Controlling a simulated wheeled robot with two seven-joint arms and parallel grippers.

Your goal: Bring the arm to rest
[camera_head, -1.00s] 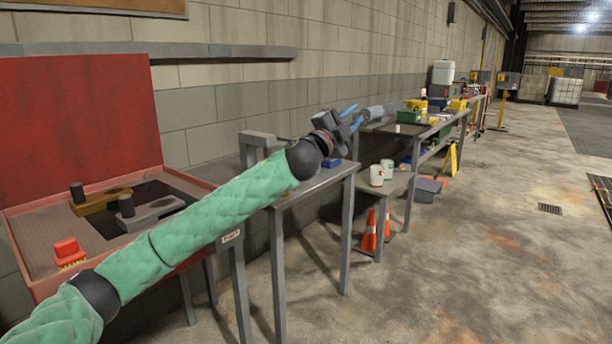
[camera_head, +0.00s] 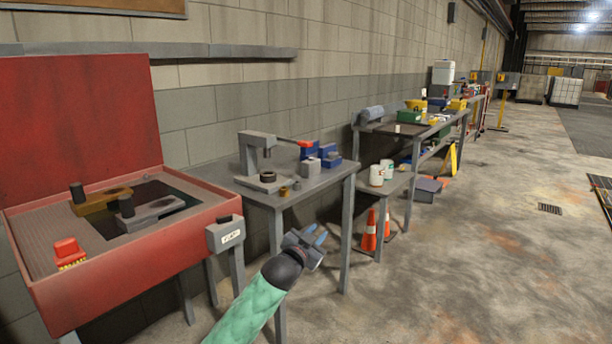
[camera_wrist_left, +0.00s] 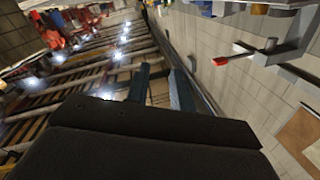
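My left arm, in a green padded sleeve, comes in from the bottom of the head view. My left gripper (camera_head: 315,234) is in front of the grey bench, lower in the picture than its top. Its two blue fingers are apart with nothing between them. The left wrist view also shows the left gripper (camera_wrist_left: 160,76) with a gap between its fingers. My right gripper is in neither view.
The grey bench (camera_head: 325,181) holds a press (camera_head: 256,152) and blue blocks (camera_head: 330,155). A red open-lidded cabinet (camera_head: 150,255) stands at left. Orange cones (camera_head: 370,232) and white tubs (camera_head: 376,175) are beyond.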

